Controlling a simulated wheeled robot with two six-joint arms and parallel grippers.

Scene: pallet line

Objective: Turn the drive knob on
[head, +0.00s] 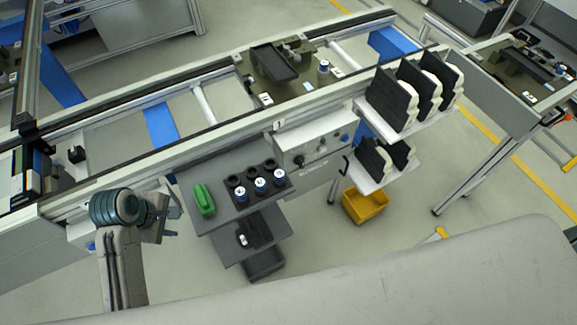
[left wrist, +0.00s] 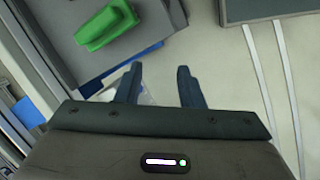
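A light grey control box (head: 318,138) is fixed to the near side of the conveyor line in the head view. A black knob (head: 299,160) sits low on its front face, with smaller controls to the right of it. The knob's setting is too small to tell. My left gripper (head: 168,220) is well to the left of the box, beside a grey shelf. In the left wrist view its two fingers (left wrist: 158,88) stand apart with nothing between them. The box and knob do not show in the left wrist view. My right gripper is not in view.
Racks of black-and-white parts (head: 392,100) and a yellow bin (head: 366,206) stand right of the box.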

